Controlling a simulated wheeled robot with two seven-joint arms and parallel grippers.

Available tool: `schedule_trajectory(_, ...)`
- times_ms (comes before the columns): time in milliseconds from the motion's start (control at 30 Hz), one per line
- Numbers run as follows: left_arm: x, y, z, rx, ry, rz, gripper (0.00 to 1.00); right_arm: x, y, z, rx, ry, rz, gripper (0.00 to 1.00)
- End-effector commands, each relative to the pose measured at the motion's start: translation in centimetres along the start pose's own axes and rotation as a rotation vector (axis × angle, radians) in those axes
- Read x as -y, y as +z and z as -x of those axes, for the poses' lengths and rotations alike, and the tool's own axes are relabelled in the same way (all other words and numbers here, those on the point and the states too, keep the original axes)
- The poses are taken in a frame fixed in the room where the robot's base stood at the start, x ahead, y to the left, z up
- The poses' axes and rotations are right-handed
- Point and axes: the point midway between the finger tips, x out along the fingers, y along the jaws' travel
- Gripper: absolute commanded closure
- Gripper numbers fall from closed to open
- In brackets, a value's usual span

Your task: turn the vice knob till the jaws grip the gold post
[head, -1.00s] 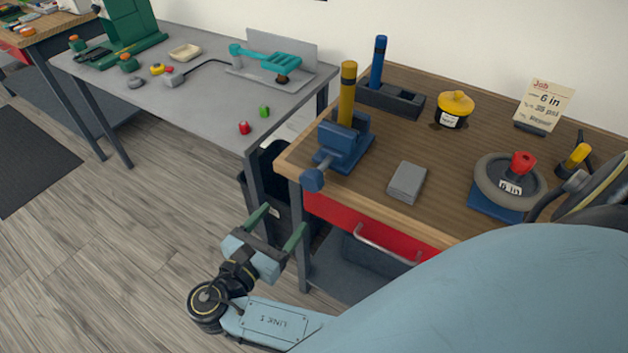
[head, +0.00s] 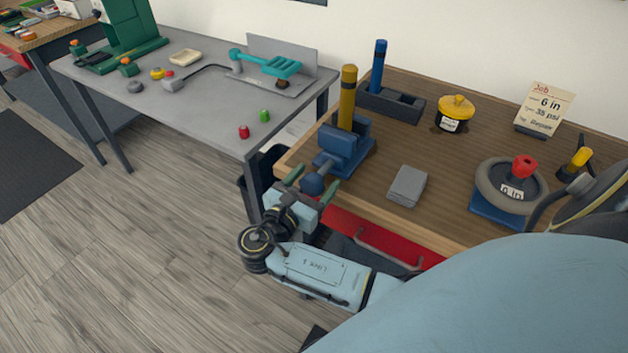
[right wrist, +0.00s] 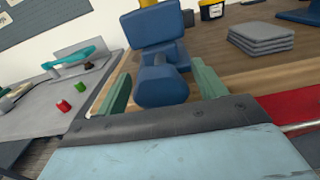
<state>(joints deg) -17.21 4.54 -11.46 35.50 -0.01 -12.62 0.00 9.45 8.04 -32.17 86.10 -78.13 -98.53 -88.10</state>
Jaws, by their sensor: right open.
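The blue vice (head: 345,148) stands at the left front corner of the wooden bench. The gold post (head: 347,98) stands upright at its jaws; I cannot tell whether the jaws touch it. The round blue vice knob (head: 312,184) faces the bench's front edge. My right gripper (head: 312,188) is open with its green fingers on either side of the knob. In the right wrist view the knob (right wrist: 162,82) sits between the two open fingers (right wrist: 163,92), with gaps showing at both sides. My left gripper is not in view.
A grey stack of sheets (head: 407,186) lies right of the vice. A blue post in a dark holder (head: 390,102), a yellow pot (head: 454,113) and a small wheel (head: 512,187) stand farther off. A grey table (head: 200,105) is at left. The red drawer (head: 375,240) is below.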

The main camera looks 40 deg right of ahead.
Motion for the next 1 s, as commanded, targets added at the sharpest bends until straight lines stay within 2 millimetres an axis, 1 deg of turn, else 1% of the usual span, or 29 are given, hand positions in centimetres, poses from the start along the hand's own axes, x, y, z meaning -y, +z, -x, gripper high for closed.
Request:
schedule_trajectory(233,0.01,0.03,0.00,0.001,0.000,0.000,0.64,0.00,0.01,-0.13,0.000,0.000,0.000,0.30)
schedule_trajectory(267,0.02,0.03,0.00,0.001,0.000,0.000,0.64,0.01,0.01,-0.12,0.000,0.000,0.000,0.31)
schedule_trajectory(500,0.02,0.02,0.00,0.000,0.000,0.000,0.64,0.02,0.00,-0.10,0.000,-0.001,0.000,0.63)
schedule_trajectory(600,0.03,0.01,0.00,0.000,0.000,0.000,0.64,0.02,-0.01,-0.09,0.000,-0.001,0.000,0.75)
schedule_trajectory(833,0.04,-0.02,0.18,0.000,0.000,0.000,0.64,0.04,0.02,-0.07,0.000,-0.001,-0.021,0.75)
schedule_trajectory(1000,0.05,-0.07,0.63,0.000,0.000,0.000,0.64,0.11,0.08,-0.10,0.001,-0.003,-0.094,0.75)
